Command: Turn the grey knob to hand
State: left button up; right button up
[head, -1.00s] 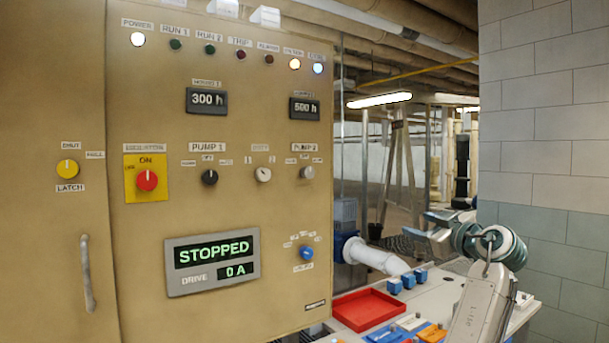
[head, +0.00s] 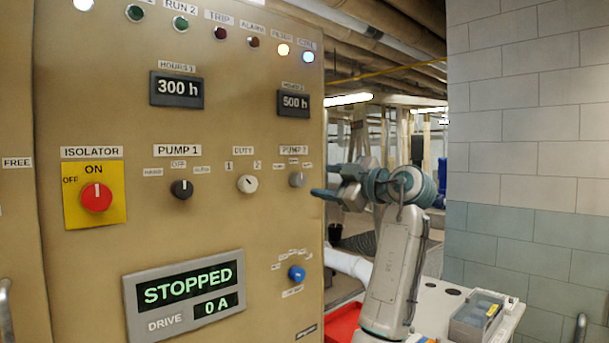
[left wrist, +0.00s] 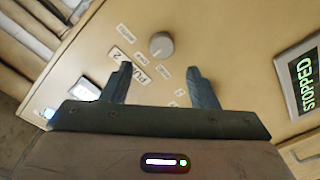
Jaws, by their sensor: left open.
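The grey knob (head: 296,179) is on the upright beige panel under the PUMP 2 label, at the panel's right side. Small labels surround it; its pointer is too small to read. My left gripper (head: 328,192) is just right of the knob in the head view, its fingers pointing left toward the panel. In the left wrist view the round grey knob (left wrist: 161,45) is beyond the open fingertips, roughly centred between them and apart from them. The left gripper (left wrist: 158,72) is empty there. My right gripper is in neither view.
A white DUTY knob (head: 247,184), black PUMP 1 knob (head: 181,189), red isolator knob (head: 97,197) and blue knob (head: 297,273) are on the same panel. The display (head: 184,293) reads STOPPED. A red tray (head: 345,322) and clear-lidded box (head: 477,316) are at lower right.

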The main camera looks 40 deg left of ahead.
aim_at(302, 180)
pick_arm(q)
jog(key=a+p, duration=0.2)
jog(key=a, duration=0.5)
jog(key=shift+w+a+f, duration=0.1)
jog(key=shift+a, duration=0.2)
jog(key=shift+w+a, duration=0.1)
jog(key=c, duration=1)
jog(key=shift+f, duration=0.1)
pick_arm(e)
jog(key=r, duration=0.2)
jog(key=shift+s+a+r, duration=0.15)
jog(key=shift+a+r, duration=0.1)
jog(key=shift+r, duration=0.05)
